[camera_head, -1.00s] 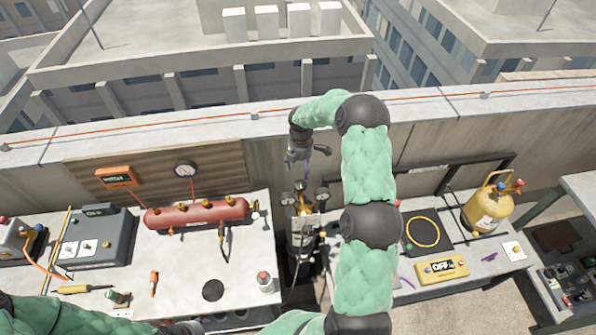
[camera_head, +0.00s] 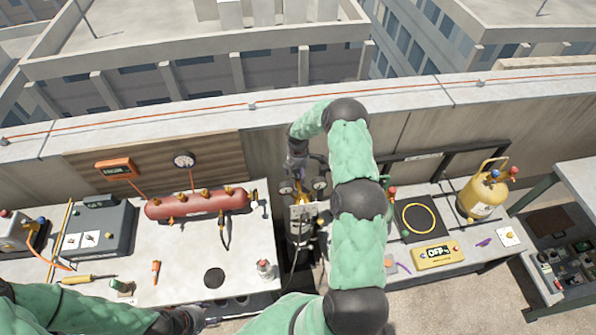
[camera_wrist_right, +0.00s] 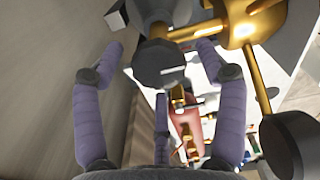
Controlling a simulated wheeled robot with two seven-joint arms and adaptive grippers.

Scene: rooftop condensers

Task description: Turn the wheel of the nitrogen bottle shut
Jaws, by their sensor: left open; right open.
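The nitrogen bottle (camera_head: 300,229) stands upright in the gap between the two tables, with brass fittings and two gauges on top. Its body is partly hidden by the label plate and my right arm. In the right wrist view a dark grey round knob, which appears to be the wheel (camera_wrist_right: 158,64), lies between the spread purple fingers of my right gripper (camera_wrist_right: 160,85). I cannot tell whether any finger touches it. In the head view my right gripper (camera_head: 297,172) is open just above the brass valve. My left gripper (camera_head: 190,318) is open and low at the near edge of the left table.
A gauge (camera_wrist_right: 290,143) sits close to the right finger in the wrist view. A red cylinder (camera_head: 197,204) and tools lie on the left table (camera_head: 160,265). A yellow cylinder (camera_head: 480,197) and yellow OFF box (camera_head: 438,254) are on the right table. A wall stands behind.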

